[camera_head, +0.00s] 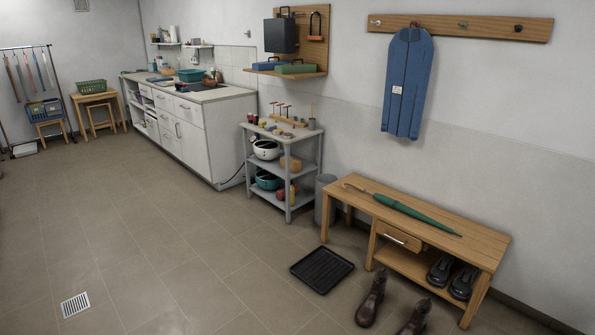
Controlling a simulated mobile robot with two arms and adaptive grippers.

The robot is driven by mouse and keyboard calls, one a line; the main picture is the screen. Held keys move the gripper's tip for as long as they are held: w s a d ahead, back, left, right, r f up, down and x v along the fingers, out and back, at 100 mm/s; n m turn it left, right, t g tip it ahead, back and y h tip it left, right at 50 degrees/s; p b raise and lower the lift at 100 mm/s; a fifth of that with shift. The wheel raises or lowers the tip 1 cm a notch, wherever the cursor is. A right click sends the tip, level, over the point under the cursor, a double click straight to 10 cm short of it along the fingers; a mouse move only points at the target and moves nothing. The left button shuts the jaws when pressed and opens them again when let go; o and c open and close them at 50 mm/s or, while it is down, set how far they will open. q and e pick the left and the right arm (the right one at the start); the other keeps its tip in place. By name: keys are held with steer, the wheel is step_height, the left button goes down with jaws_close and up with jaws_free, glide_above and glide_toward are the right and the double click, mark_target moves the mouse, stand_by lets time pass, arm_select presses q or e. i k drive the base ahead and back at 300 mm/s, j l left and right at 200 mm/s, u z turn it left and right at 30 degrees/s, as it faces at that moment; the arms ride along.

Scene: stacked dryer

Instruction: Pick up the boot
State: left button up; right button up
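A brown boot (371,298) stands upright on the tiled floor in front of the wooden bench. A second brown boot (414,318) stands to its right and is cut off by the bottom edge of the picture. A pair of dark shoes, a left one (440,270) and a right one (463,282), sits on the bench's lower shelf. Neither of my grippers shows in the head view, so I cannot see their state.
The wooden bench (470,237) holds a green umbrella (415,215) and has a drawer (399,236). A black boot tray (322,270) lies on the floor left of the boots. A grey shelf cart (282,165) and a bin (325,200) stand behind. The left floor is open.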

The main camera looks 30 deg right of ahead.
mark_target(366, 315)
steer(key=i+l+z, duration=0.2)
steer(key=i, duration=0.2)
steer(key=i+l+z, duration=0.2)
steer(key=i, duration=0.25)
steer(key=i+l+z, duration=0.15)
steer(key=i, duration=0.25)
